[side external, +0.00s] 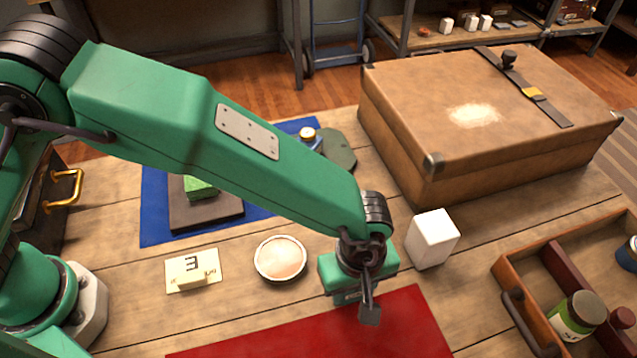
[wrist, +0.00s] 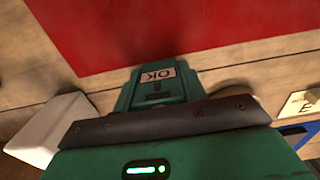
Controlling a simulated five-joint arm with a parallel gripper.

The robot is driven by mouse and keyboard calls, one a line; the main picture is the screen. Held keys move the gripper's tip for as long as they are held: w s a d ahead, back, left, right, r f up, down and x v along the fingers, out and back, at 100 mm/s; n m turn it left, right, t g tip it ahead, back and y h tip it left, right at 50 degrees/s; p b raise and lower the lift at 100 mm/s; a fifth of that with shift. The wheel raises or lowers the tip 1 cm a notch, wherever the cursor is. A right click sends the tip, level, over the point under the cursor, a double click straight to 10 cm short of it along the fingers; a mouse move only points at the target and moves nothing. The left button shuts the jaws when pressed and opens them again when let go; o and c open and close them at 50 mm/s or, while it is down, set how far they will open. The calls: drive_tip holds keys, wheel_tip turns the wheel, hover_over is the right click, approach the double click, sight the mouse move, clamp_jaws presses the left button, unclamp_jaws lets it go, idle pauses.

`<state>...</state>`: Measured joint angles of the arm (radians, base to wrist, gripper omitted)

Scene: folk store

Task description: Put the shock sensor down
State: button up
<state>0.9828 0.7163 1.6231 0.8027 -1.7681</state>
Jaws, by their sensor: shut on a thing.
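My gripper (side external: 364,296) hangs low over the table, at the back edge of the red mat (side external: 320,335). It is shut on the shock sensor, which seems to be the green piece marked "OK" (wrist: 153,85) beyond the dark plate in the wrist view. Its colour matches my gripper, so its outline is hard to separate in the side view. Whether its underside touches the table cannot be seen. The red mat also shows at the top of the wrist view (wrist: 180,25).
A white block (side external: 432,238) stands just right of my gripper. A round dish (side external: 281,260) and an "E" card (side external: 193,270) lie left. A brown case (side external: 480,125) stands behind; a wooden tray (side external: 515,290) lies right. The red mat is clear where visible.

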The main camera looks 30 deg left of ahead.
drive_tip(key=shift+f, duration=0.1)
drive_tip(key=o, duration=1)
wheel_tip(320, 180, up, 12)
drive_tip(key=shift+f, duration=0.1)
drive_tip(key=shift+r, duration=0.25)
idle(0.4)
